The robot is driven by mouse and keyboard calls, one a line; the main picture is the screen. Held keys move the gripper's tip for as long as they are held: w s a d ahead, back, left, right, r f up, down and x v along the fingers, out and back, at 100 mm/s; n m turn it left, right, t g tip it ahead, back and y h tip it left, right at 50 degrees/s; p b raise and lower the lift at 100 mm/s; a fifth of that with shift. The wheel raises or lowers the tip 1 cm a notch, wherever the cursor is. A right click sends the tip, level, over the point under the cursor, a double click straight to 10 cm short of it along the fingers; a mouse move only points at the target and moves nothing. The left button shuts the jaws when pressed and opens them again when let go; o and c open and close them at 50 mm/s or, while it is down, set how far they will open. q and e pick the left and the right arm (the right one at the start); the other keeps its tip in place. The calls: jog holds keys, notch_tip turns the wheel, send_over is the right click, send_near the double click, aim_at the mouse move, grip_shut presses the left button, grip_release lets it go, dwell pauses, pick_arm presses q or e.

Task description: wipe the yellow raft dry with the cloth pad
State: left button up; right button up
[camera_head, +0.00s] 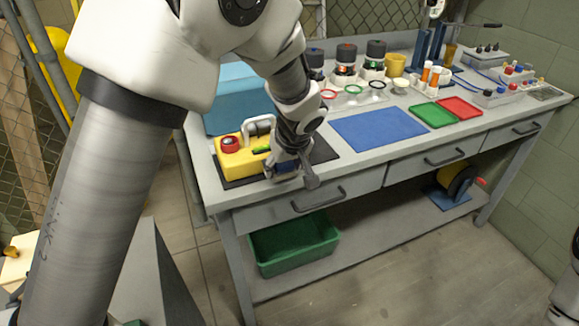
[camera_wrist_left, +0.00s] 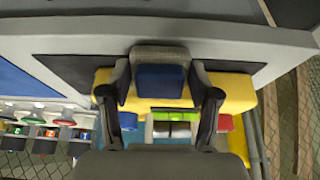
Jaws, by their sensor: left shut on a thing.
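The yellow raft (camera_head: 238,166) sits on a dark mat on the bench's near left part. It carries a red round part, a green part and a grey arch. The raft also shows in the left wrist view (camera_wrist_left: 232,92), behind the fingers. My left gripper (camera_head: 285,170) is at the raft's right near end. It is shut on the cloth pad, which shows as a blue block with a grey edge (camera_wrist_left: 160,84) between the fingers. The pad overlaps the raft in the wrist view; whether they touch, I cannot tell. My right gripper is out of view.
A light-blue bin (camera_head: 228,104) stands behind the raft. A blue mat (camera_head: 378,129), a green tray (camera_head: 433,115) and a red tray (camera_head: 460,107) lie to the right. Lidded jars stand at the back. A green crate (camera_head: 295,243) is on the lower shelf.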

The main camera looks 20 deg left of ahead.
pick_arm(q)
jog(key=shift+s+a+f+b, duration=0.1)
jog(key=shift+s+a+b, duration=0.45)
jog(key=shift+b, duration=0.3)
jog(key=shift+s+a, duration=0.15)
jog(key=shift+s, duration=0.1)
jog(key=shift+s+a+b, duration=0.4)
jog(key=shift+s+b, duration=0.1)
jog(key=shift+b, duration=0.3)
jog(key=shift+s+a+b, duration=0.3)
jog(key=shift+s, duration=0.1)
